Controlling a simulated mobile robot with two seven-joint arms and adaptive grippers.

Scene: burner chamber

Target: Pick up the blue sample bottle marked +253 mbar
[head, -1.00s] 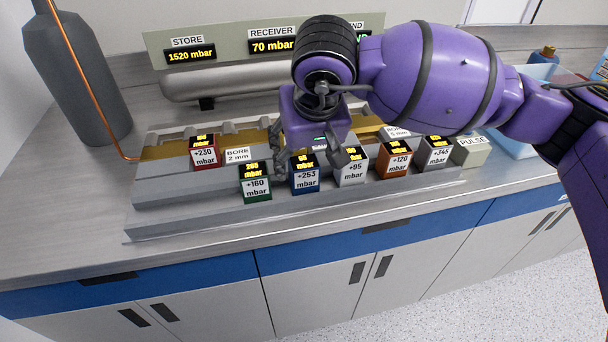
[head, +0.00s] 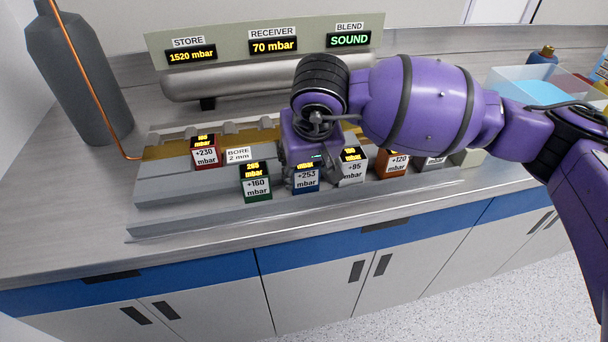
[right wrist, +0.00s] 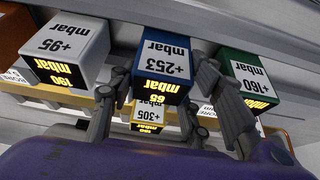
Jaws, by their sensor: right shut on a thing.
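The blue sample bottle (head: 306,180) marked +253 mbar stands in the front row of the grey stepped rack (head: 180,226). In the right wrist view the blue bottle (right wrist: 165,62) sits between my two fingers, its label upside down. My right gripper (head: 305,172) has come down over it from behind and above and is shut on it. The right gripper's fingers (right wrist: 160,85) also show in the wrist view, one on each side of the bottle. The bottle's back is hidden by the gripper. My left gripper is not in view.
The green +160 bottle (head: 257,183) stands close on the left, and the white +95 bottle (head: 352,168) close on the right. Orange +120 (head: 392,163) and red +230 (head: 205,153) bottles stand further out. Behind are a horizontal cylinder (head: 230,84) and a display panel (head: 220,48).

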